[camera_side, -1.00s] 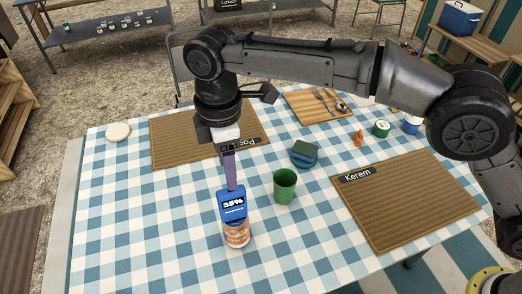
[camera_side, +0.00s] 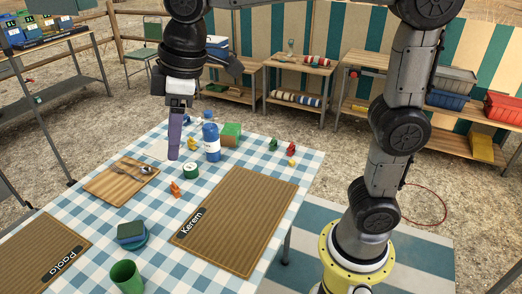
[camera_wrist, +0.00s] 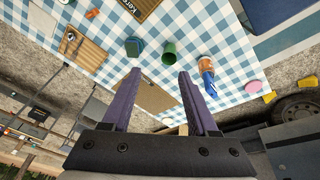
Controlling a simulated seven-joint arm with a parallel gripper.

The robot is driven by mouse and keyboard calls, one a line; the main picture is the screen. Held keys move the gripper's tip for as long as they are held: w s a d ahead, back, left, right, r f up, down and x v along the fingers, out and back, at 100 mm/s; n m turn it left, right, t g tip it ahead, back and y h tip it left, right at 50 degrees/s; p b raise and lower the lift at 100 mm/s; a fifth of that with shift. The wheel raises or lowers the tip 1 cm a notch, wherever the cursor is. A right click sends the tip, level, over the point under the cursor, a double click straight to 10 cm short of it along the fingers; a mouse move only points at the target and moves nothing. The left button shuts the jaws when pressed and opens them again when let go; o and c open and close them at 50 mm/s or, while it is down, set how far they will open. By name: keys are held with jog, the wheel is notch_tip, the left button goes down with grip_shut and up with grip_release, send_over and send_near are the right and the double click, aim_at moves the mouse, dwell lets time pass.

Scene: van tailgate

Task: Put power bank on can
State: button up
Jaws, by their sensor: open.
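In the wrist view, the blue power bank (camera_wrist: 208,86) is at the near end of the orange and white can (camera_wrist: 205,61) and appears to rest on its top. Whether it stands exactly upright is hard to tell there. Both are out of frame in the side view. My gripper (camera_wrist: 160,72) is open and empty, with its two purple fingers spread wide. The power bank shows outside the right finger, apart from it. In the side view my gripper (camera_side: 173,156) hangs above the far part of the table, its fingers seen edge-on.
A green cup (camera_side: 126,277) and a dish with a sponge (camera_side: 131,231) stand on the checked tablecloth. A blue bottle (camera_side: 211,141), green roll (camera_side: 191,170) and orange figure (camera_side: 175,189) appear near my gripper in the picture. The Kerem mat (camera_side: 240,221) is bare.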

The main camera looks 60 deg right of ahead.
jog(key=s+d+f+m+t, duration=0.1)
jog(key=s+d+f+m, duration=0.1)
jog(key=s+d, duration=0.2)
jog(key=s+d+f+m+t, duration=0.1)
jog(key=s+d+f+m, duration=0.1)
jog(key=s+d, duration=0.3)
jog(key=s+d+f+m+h, duration=0.1)
jog(key=s+d+f+m, duration=0.2)
jog(key=s, duration=0.6)
jog(key=shift+d+m+t, duration=0.4)
jog(key=shift+d+m, duration=0.2)
jog(key=shift+d, duration=0.15)
